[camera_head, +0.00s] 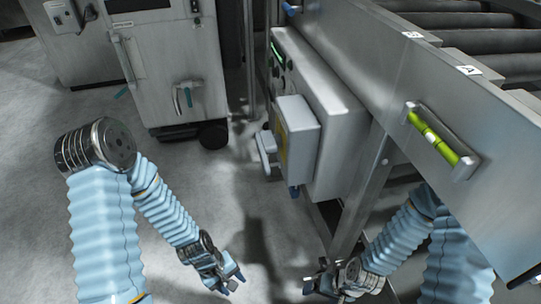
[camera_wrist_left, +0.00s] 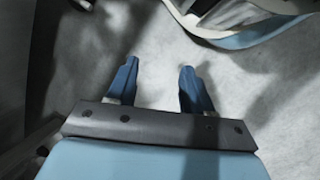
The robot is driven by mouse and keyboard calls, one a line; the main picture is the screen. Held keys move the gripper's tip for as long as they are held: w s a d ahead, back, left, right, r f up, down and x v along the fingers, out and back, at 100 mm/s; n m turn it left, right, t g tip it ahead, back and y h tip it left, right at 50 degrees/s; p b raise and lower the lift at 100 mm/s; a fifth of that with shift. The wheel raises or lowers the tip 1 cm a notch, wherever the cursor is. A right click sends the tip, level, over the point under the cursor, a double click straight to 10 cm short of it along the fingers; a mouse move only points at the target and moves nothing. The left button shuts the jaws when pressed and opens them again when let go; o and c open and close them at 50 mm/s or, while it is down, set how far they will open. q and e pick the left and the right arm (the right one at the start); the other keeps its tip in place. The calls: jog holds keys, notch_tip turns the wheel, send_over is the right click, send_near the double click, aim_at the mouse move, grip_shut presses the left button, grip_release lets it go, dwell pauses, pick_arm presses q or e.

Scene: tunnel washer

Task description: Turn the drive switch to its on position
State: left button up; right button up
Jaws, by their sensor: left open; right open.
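A grey control box (camera_head: 318,90) is fixed to the side of the steel machine, with a green-lit display and small dark knobs on its left face. A smaller light-grey box (camera_head: 298,128) sticks out from its lower front, with a yellow patch on its left side. I cannot tell which part is the drive switch. My left gripper (camera_head: 232,279) is low over the floor, left of and below these boxes. In the left wrist view its two blue fingers (camera_wrist_left: 159,78) are apart with nothing between them. My right gripper (camera_head: 318,281) is open below the boxes, apart from them.
The steel machine frame (camera_head: 365,50) runs along the right, with rollers (camera_head: 480,38) on top and a yellow-green level-like bar (camera_head: 436,136) on its side. A frame leg (camera_head: 362,195) stands near my right arm. A wheeled cabinet (camera_head: 165,60) stands at back left. Floor between is clear.

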pick_arm(q)
notch_tip(320, 180, up, 6)
jog(key=w+a+n+h+b, duration=0.1)
jog(key=w+n+h, duration=0.2)
jog(key=n, duration=0.8)
jog(key=n+t+h+b, duration=0.3)
jog(key=n+t+h, duration=0.5)
jog(key=n, duration=1.3)
send_near(261, 158)
jog(key=w+d, duration=0.1)
jog(key=d, duration=0.2)
jog(key=w+d+f+g+h+b, duration=0.1)
jog(key=w+d, duration=0.1)
jog(key=d, duration=0.1)
jog(key=w+d+g+h+b, duration=0.1)
jog(key=w+d, duration=0.1)
jog(key=d, duration=0.1)
jog(key=shift+w+d+f, duration=0.2)
jog(key=shift+d+f, duration=0.2)
jog(key=shift+w+d, duration=0.2)
jog(key=shift+d, duration=0.35)
grip_shut()
